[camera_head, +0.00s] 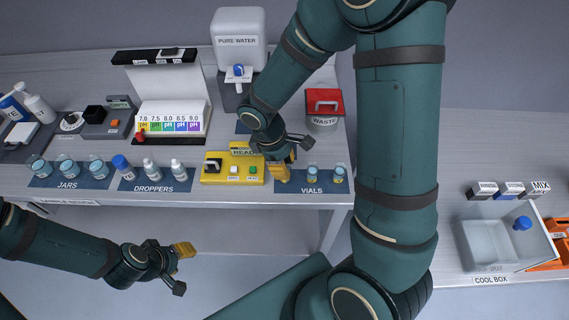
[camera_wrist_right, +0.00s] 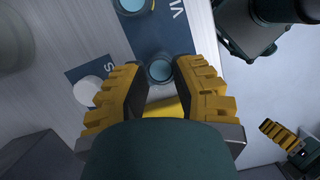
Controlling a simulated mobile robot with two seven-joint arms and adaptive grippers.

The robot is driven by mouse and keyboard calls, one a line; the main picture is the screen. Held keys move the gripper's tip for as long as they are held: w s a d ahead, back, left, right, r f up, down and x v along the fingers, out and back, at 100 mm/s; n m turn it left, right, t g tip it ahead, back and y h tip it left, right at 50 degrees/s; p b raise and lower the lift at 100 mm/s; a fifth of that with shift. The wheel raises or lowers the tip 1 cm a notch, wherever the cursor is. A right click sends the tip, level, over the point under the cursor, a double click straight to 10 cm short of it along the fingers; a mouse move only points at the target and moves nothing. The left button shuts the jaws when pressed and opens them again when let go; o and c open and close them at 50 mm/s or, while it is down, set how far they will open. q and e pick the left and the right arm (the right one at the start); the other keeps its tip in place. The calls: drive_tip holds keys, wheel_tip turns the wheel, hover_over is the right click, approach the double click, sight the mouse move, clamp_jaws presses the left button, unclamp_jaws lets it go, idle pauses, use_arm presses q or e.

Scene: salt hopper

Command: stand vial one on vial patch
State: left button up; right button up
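The blue vial patch (camera_head: 325,188), marked VIALS, lies at the front right of the table. Two vials with pale blue tops, a middle one (camera_head: 312,174) and a right one (camera_head: 338,174), stand on it. My right gripper (camera_head: 280,173) points down at the patch's left end. In the wrist view, a vial (camera_wrist_right: 159,70), seen from above over the patch (camera_wrist_right: 148,35), is between its fingertips, with both pads against its sides. A neighbouring vial (camera_wrist_right: 139,5) is cut off at the top. My left gripper (camera_head: 185,250) is empty in front of the table; its finger gap does not show.
A yellow reading device (camera_head: 232,178) stands just left of the patch. The red-lidded waste bin (camera_head: 323,108) is behind it. Jars (camera_head: 68,168) and droppers (camera_head: 151,168) stand further left. A cool box (camera_head: 487,245) is at the right. My right arm hides part of the table.

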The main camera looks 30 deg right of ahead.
drive_tip(key=o, duration=0.3)
drive_tip(key=shift+o, duration=0.2)
drive_tip(key=shift+r, duration=0.1)
drive_tip(key=shift+w+r, duration=0.15)
drive_tip(key=shift+r, duration=0.15)
drive_tip(key=p+v, duration=0.2)
drive_tip(key=v, duration=0.9)
drive_tip(key=shift+r, duration=0.25)
drive_tip(key=shift+f, duration=0.1)
